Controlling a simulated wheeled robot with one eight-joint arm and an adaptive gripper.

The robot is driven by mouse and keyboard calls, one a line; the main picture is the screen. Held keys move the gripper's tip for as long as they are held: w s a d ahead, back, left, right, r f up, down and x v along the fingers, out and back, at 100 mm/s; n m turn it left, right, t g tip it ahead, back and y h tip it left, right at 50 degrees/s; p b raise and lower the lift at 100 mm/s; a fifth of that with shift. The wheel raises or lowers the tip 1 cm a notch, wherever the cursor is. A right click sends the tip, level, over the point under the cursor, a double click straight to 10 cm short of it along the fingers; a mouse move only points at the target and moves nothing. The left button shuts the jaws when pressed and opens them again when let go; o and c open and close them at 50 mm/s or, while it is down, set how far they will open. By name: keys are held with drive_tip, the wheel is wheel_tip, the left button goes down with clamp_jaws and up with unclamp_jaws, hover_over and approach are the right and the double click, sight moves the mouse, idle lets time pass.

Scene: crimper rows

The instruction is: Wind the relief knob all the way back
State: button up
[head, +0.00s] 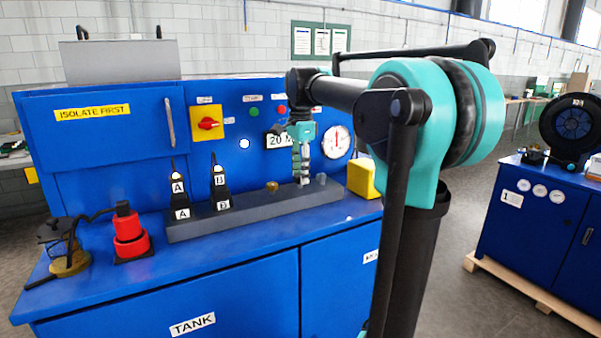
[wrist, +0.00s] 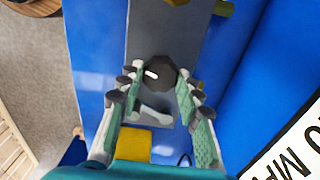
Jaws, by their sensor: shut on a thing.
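The relief knob is a dark, many-sided knob (wrist: 160,70) with a white mark on its top, on the grey manifold block (wrist: 161,35). In the wrist view my gripper (wrist: 160,78) has one green-padded finger on either side of the knob and is shut on it. The white mark points to the left and slightly up. In the head view my gripper (head: 303,180) reaches down to the manifold (head: 240,213) near its right end, and its fingers hide the knob there.
Levers A (head: 178,190) and B (head: 219,186), a yellow box (head: 363,178) and a pressure gauge (head: 337,141) are nearby.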

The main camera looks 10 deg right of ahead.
sight(300, 175)
drive_tip(key=n, duration=0.6)
drive_tip(key=shift+n, duration=0.4)
drive_tip(key=n, duration=1.3)
drive_tip(key=shift+n, duration=0.3)
drive_tip(key=n, duration=0.7)
drive_tip(key=shift+a, duration=0.1)
drive_tip(key=o, duration=1.2)
drive_tip(key=shift+c, duration=0.2)
wheel_tip(300, 175, up, 12)
